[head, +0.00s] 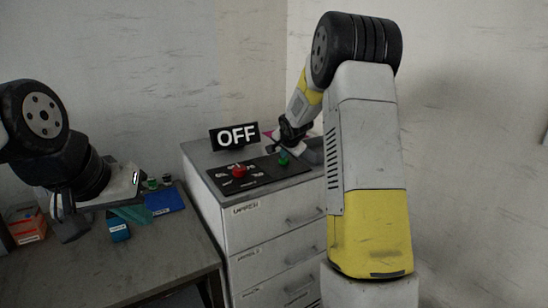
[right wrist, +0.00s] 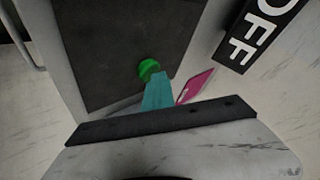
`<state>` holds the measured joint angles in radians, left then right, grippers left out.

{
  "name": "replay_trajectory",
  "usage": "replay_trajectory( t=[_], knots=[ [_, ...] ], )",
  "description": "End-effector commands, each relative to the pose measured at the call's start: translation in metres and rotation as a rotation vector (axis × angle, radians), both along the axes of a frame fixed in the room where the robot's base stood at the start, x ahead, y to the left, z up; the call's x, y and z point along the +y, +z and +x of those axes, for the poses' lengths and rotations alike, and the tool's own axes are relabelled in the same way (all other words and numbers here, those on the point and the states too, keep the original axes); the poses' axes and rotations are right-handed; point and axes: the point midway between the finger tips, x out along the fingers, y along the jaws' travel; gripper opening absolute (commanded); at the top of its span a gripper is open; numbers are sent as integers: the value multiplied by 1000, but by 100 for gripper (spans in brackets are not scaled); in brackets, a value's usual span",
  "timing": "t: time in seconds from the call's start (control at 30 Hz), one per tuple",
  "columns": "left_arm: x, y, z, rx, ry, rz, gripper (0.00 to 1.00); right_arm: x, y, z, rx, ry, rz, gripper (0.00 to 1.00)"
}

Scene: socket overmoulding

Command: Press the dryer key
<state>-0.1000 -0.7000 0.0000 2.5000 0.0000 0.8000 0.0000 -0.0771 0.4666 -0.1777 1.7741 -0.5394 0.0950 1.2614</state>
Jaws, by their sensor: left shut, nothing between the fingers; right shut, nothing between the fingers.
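A dark key panel (head: 250,174) on the grey cabinet top carries a red knob (head: 239,170) and a green key (head: 283,158). Its small labels are unreadable, so I cannot tell which key is named dryer. The green key also shows in the right wrist view (right wrist: 149,69). My right gripper (right wrist: 157,84) is shut and empty, its teal fingertips close beside the green key; I cannot tell if they touch. The black display (head: 234,136) behind the panel reads OFF. My left gripper (head: 66,222) is shut and empty over the desk at the left.
The cabinet (head: 262,228) has labelled drawers with handles. A pink item (right wrist: 195,86) lies near my right fingers. The desk (head: 150,266) holds a blue mat (head: 165,202), a blue box (head: 119,230) and an orange bin (head: 27,226). The desk's front is clear.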

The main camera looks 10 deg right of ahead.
Motion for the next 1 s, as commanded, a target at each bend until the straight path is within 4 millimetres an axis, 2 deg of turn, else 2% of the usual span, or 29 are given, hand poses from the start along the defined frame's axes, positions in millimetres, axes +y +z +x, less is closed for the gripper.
replay_trajectory(
  t=[0.03, 0.07, 0.63, 1.0],
  knots=[
    [0, 0, 0, 0, 0, 0, 0, -2, -12, -6, 29, -5, -3, 0],
    [0, 0, 0, 0, 0, 0, 0, -2, -11, -6, 29, -5, -3, 0],
    [0, 0, 0, 0, 0, 0, 0, -1, 48, -3, 15, -3, -1, 0],
    [0, 0, 0, 0, 0, 0, 0, 0, 55, -3, 12, -2, -1, 0]
  ],
)
